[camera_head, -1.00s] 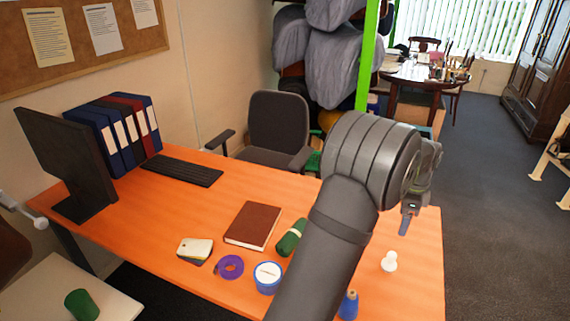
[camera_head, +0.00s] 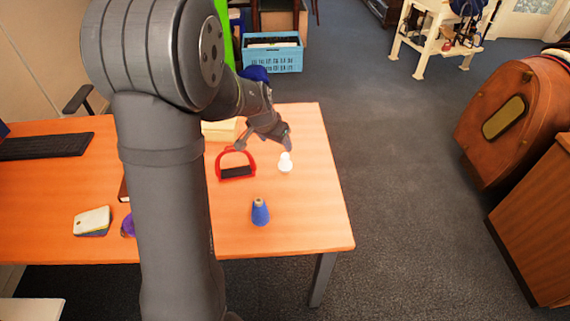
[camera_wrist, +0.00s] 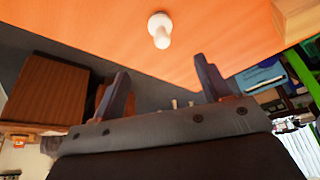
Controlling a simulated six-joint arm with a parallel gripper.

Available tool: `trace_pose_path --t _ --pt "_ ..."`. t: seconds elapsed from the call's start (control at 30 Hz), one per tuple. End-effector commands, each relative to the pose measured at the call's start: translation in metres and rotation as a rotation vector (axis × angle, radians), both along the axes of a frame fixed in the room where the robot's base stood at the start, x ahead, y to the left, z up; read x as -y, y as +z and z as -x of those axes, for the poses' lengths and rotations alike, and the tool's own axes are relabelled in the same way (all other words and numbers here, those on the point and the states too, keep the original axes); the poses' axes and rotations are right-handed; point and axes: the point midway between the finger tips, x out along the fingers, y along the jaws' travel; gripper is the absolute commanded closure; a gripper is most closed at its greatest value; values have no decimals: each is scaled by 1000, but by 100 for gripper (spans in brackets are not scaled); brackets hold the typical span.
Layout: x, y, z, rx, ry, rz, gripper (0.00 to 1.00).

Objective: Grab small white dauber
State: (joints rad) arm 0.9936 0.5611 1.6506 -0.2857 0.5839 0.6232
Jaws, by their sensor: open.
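The small white dauber (camera_head: 286,162) stands on the right part of the orange table (camera_head: 310,215). In the wrist view the dauber (camera_wrist: 160,28) shows near the top, beyond and between my two finger tips, with space around it. My gripper (camera_head: 282,138) is just behind the dauber in the head view, apart from it. In the wrist view my gripper (camera_wrist: 160,72) has its fingers spread wide with nothing between them.
A red stirrup-like item (camera_head: 236,170) stands left of the dauber, close to my gripper. A blue cone-shaped spool (camera_head: 260,212) stands in front. A pale yellow block (camera_head: 220,130) lies behind the stirrup. The table to the dauber's right is clear up to its edge.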

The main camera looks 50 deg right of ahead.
Motion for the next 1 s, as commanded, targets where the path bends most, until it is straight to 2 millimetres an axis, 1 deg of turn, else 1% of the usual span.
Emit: trace_pose_path --t 0.03,0.1,0.4,0.5,0.63,0.83,1.0 --pt "3 -10 0 -2 -3 -5 30" --pt "8 -22 -1 -1 -4 -5 30" --pt "29 -71 -4 -1 -7 -6 30" --pt "34 -84 -5 0 -6 -5 30" --pt "39 -95 -6 -1 -5 -4 30" --pt "43 -104 -7 0 -5 -3 30" --pt "51 -125 -10 0 -7 -6 30"
